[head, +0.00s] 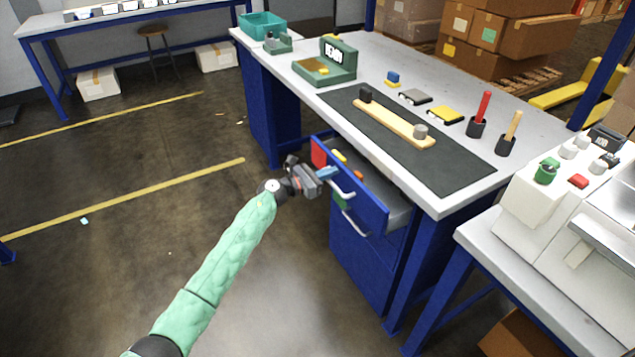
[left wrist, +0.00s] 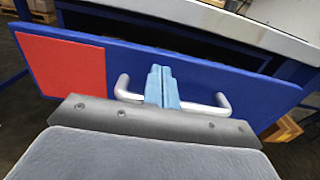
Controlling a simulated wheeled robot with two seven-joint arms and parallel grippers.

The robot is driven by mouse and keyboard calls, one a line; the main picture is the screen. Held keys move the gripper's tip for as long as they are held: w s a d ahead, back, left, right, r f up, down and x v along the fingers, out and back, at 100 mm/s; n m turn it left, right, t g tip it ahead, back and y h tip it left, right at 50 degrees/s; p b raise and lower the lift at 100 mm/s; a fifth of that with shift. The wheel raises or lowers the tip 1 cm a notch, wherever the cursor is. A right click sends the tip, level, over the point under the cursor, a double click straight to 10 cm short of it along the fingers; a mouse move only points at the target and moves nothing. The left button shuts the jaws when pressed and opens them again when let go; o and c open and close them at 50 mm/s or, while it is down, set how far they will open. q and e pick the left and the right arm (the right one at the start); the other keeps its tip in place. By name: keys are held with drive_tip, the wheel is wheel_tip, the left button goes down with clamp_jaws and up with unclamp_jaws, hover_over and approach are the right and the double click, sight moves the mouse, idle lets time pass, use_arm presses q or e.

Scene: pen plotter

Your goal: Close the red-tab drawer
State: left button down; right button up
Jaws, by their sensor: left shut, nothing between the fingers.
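The red-tab drawer (head: 362,205) is the upper drawer under the workbench, and it stands pulled out, with things lying inside it. Its blue front carries a red tab (head: 319,152) at the left end and a metal bar handle (head: 342,190). In the left wrist view the drawer front (left wrist: 235,83), red tab (left wrist: 65,75) and handle (left wrist: 222,103) show close up. My left gripper (head: 327,173) is at the drawer front by the handle. Its blue fingers (left wrist: 162,85) are together, with nothing between them; whether they touch the front I cannot tell. My right gripper is out of view.
A lower drawer with its own handle (head: 355,225) sits beneath. The workbench top (head: 300,95) carries a dark mat (head: 455,170), a scale (head: 325,68) and pens in holders. A side table with a white machine (head: 530,205) stands at right. The floor at left is open.

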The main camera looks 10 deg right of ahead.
use_arm(q)
drive_tip(key=b+x, duration=0.4)
drive_tip(key=x, duration=0.5)
drive_tip(key=shift+d+f, duration=0.15)
drive_tip(key=shift+f, duration=0.05)
drive_tip(key=shift+w+d+b, duration=0.15)
drive_tip(key=shift+d+b, duration=0.1)
drive_tip(key=shift+b, duration=0.15)
drive_tip(key=shift+d+r, duration=0.1)
drive_tip(key=shift+r, duration=0.35)
drive_tip(key=shift+r, duration=0.1)
drive_tip(key=shift+w, duration=0.1)
